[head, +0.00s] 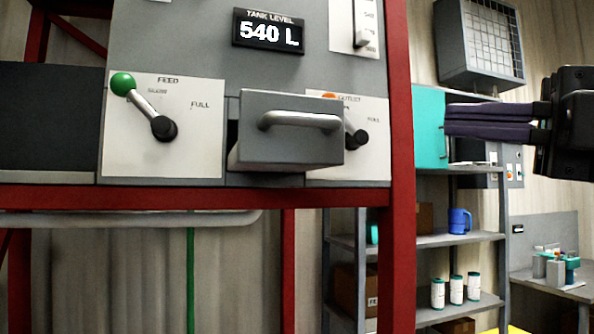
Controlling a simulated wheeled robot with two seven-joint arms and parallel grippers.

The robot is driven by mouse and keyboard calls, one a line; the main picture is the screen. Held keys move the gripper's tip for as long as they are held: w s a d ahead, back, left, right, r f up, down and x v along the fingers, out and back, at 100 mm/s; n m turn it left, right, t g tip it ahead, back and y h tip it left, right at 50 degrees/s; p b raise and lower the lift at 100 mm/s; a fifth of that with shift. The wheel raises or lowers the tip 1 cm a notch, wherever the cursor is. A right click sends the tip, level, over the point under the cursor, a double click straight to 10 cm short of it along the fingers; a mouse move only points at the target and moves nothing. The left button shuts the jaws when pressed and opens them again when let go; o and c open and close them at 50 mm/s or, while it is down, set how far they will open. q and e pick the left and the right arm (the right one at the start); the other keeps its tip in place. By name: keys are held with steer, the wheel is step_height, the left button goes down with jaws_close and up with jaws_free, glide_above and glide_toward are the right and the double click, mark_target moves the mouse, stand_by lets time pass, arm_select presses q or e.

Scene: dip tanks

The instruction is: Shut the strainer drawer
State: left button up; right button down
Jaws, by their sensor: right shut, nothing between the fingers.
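The strainer drawer (285,148) is a grey box front with a silver bar handle (300,121). It sticks out from the grey tank panel, between the feed plate and the outlet plate, so it stands open. My right gripper (450,121) comes in from the right edge, with its dark fingers pointing left. It is shut and empty, to the right of the drawer and apart from it, past the red post in the picture. My left gripper is not in view.
A feed lever with a green knob (123,83) is left of the drawer. The outlet lever (355,138) is partly hidden behind the drawer. A red post (400,230) stands between drawer and gripper in the picture. Shelves (455,240) with a blue jug (459,221) are behind.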

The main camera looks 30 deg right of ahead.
mark_target(299, 120)
steer(key=w+a+p, duration=0.1)
steer(key=w+p, duration=0.2)
steer(key=w, duration=0.1)
steer(key=w+a+r+p, duration=0.1)
steer(key=w+p, duration=0.2)
steer(key=w, duration=0.1)
steer(key=w+a+r+p, duration=0.1)
steer(key=w+p, duration=0.2)
steer(key=p, duration=0.1)
steer(key=shift+w+a+r, duration=0.15)
steer(key=shift+w+a, duration=0.2)
steer(key=shift+w, duration=0.05)
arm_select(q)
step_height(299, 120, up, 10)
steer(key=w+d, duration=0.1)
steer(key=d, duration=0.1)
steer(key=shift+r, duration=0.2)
arm_select(e)
steer(key=shift+w+f, duration=0.2)
steer(key=shift+w, duration=0.05)
